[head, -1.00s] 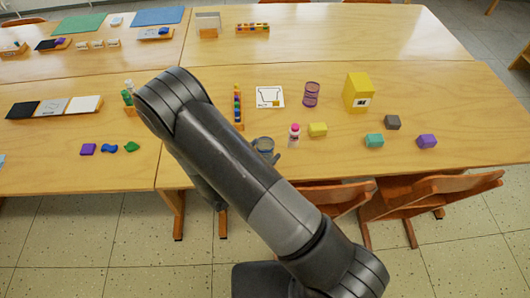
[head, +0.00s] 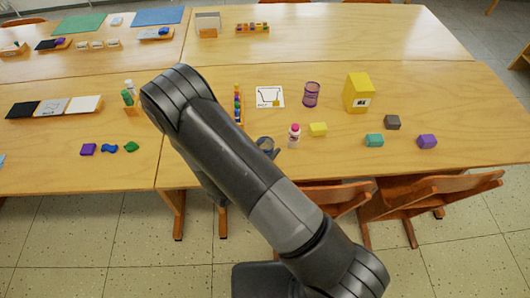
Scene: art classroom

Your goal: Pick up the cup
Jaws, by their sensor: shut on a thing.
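A small grey cup (head: 265,143) is at the front edge of the table, partly hidden behind my arm. My gripper (head: 272,152) is at the cup and shut on it; the fingers are small, dark and mostly hidden by the forearm. Whether the cup touches the table cannot be told from this view. A purple mesh cup-like holder (head: 311,94) stands upright farther back, apart from my gripper.
A white bottle with a pink cap (head: 294,136) stands close right of my gripper, with a yellow block (head: 318,129) beyond it. A bead rack (head: 238,104) and picture card (head: 270,96) lie behind. Chairs (head: 430,195) stand at the front edge.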

